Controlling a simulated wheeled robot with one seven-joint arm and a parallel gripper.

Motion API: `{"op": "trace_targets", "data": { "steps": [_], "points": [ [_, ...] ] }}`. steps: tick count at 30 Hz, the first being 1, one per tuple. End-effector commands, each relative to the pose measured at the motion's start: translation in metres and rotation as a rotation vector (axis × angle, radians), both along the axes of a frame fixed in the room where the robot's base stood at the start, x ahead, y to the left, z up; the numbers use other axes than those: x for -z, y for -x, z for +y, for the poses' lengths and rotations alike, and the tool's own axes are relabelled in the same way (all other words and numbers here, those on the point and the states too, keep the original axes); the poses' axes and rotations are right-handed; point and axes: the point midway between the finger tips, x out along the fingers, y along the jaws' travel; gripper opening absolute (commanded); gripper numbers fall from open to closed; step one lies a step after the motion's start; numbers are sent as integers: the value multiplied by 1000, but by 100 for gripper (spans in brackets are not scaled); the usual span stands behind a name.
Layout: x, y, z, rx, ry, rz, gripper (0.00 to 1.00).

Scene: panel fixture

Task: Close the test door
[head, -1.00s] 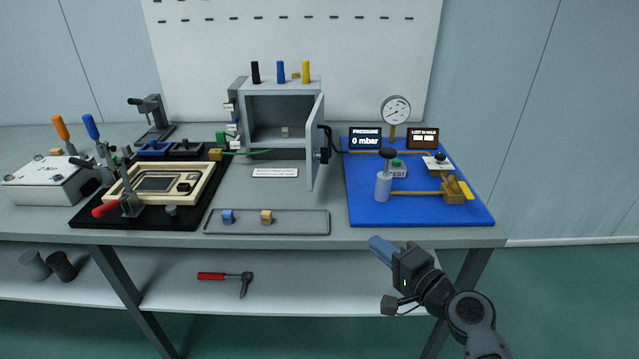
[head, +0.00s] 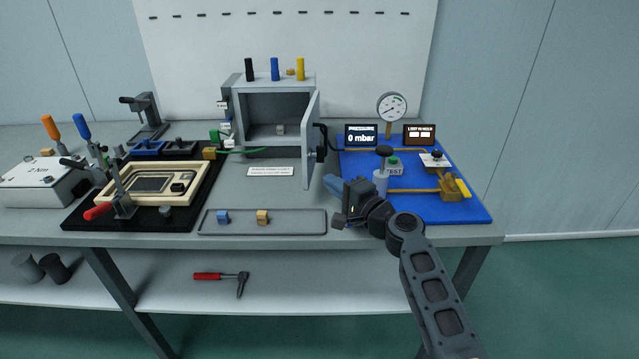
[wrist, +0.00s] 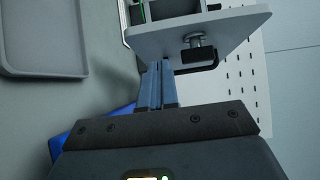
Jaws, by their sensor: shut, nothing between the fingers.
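The test door (head: 312,142) is the grey hinged panel on the right side of the grey test box (head: 234,112). It stands open, swung out toward the front, and the box's inside shows. A dark latch knob (head: 322,154) sits on the door's outer face. In the wrist view the door (wrist: 225,32) is at the top, with its knob (wrist: 198,52) just beyond the fingers. My gripper (head: 330,182) is shut and empty, with blue fingers (wrist: 156,85) together. It is in front of and slightly right of the door, seemingly apart from it.
A blue board (head: 470,207) with gauge, valve and displays lies right of the door. A grey tray (head: 300,222) with two small blocks is at the front edge. A black fixture (head: 80,217) with clamps is at left. A small block (head: 280,130) sits inside the box.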

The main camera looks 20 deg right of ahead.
Motion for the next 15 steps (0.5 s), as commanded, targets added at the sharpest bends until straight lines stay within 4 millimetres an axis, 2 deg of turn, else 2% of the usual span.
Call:
{"op": "trace_targets", "data": {
  "steps": [1, 6, 15],
  "points": [
    [-1, -2, 11, -6, 1, 3, 0],
    [1, -9, 26, -3, 0, 3, 0],
    [1, -12, 31, -3, 2, 2, 0]
  ]
}}
